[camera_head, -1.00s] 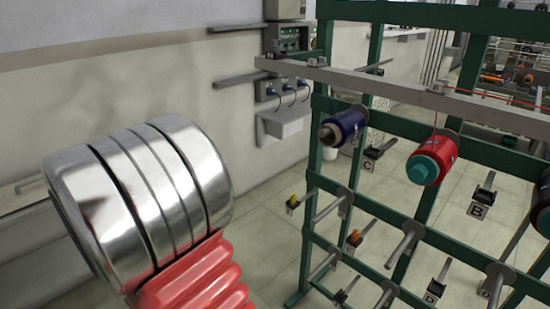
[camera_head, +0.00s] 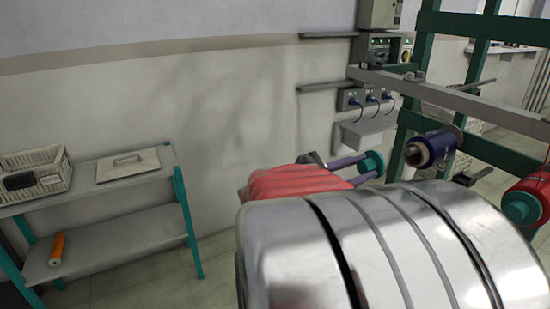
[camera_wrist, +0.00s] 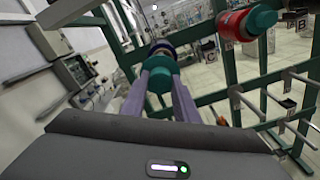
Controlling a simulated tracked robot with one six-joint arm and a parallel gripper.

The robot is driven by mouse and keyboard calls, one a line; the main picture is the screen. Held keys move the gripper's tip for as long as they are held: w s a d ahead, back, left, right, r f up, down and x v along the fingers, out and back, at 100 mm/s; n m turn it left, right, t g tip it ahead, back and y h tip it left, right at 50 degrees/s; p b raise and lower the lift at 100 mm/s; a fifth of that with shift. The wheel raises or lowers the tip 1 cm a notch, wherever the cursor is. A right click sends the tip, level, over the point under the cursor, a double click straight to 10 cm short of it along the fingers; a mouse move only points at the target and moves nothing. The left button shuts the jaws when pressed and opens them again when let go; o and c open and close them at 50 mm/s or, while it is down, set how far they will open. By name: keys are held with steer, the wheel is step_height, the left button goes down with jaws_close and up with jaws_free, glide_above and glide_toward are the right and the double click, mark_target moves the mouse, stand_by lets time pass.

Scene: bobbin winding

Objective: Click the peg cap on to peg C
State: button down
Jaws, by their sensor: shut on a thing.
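My gripper (camera_head: 366,163) has purple fingers shut on a teal peg cap (camera_head: 373,163). In the wrist view the fingers (camera_wrist: 160,82) grip the cap (camera_wrist: 158,78) from both sides. A dark blue bobbin (camera_head: 437,148) sits on peg C (camera_head: 412,154), whose bare end sticks out toward the left. In the head view the cap is left of this peg end and apart from it. In the wrist view the bobbin (camera_wrist: 160,47) shows just beyond the cap, which hides most of it and the peg end.
A red bobbin (camera_head: 538,196) with its own teal cap (camera_head: 521,207) is to the right on the green rack (camera_head: 483,152). A grey rail (camera_head: 450,98) runs above the bobbins. A shelf (camera_head: 118,222) with a crate (camera_head: 38,172) stands by the left wall.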

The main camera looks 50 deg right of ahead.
glide_toward(407, 153)
stand_by(0.8)
steer(key=shift+x, duration=3.3)
stand_by(1.0)
steer(key=c, duration=1.3)
jaws_free()
steer(key=shift+a, duration=0.15)
steer(key=shift+v, duration=6.8)
steer(key=shift+w, duration=0.1)
